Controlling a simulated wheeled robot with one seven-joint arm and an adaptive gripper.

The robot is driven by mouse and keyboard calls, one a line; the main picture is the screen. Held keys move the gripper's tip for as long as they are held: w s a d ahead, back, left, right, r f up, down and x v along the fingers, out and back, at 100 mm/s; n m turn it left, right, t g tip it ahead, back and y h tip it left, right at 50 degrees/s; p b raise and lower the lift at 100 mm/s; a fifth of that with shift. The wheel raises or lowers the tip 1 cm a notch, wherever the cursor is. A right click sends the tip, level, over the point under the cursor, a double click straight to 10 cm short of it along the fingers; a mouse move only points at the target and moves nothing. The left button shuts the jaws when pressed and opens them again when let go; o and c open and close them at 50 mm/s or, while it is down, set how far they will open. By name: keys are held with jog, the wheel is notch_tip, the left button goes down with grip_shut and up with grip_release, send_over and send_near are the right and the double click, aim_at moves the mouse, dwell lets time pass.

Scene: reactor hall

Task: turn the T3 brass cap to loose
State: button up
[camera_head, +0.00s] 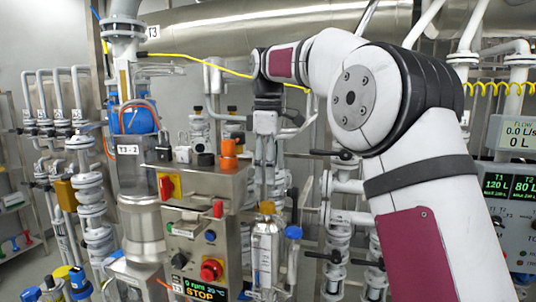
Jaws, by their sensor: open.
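A brass-coloured cap (267,207) sits on top of an upright steel cylinder (265,245) right of the control box. No T3 mark can be read on it, so I cannot tell for certain that it is the T3 cap. My gripper (265,190) points straight down above this cap, with its fingers apart and nothing seen between them. A gap seems to separate the fingertips from the cap, but its depth is hard to judge. A T3 label (153,31) hangs on the pipework at upper left.
A steel control box (205,200) with a red button and a STOP display stands just left. A vessel marked T3-2 (127,150) is farther left. A blue-handled valve (293,232) is close right of the cylinder. White pipes and valves crowd behind.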

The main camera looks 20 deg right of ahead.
jog(key=shift+r, duration=2.2)
jog(key=s+a+m+t, duration=0.1)
jog(key=s+m+t, duration=0.35)
jog(key=s, duration=1.25)
jog(key=s+d+f+m+t, duration=0.1)
jog(key=s+f+m, duration=0.7)
jog(key=s+f, duration=0.5)
jog(key=s, duration=0.3)
